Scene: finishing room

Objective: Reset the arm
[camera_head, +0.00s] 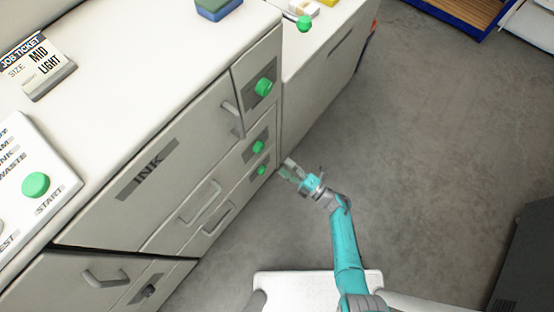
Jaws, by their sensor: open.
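My teal arm (346,252) reaches up from the bottom of the head view, in front of the white cabinet. My gripper (287,168) is at its end, open, with nothing seen between its fingers. It is close in the picture to the lower right corner of the cabinet front, near the lowest green knob (258,172). I cannot tell whether it touches the cabinet.
The INK cabinet (100,212) has grey handles and green knobs. On its top are a job ticket sign (40,65), a panel with a green START button (36,184) and a blue-green block (217,8). A dark box (528,265) stands lower right.

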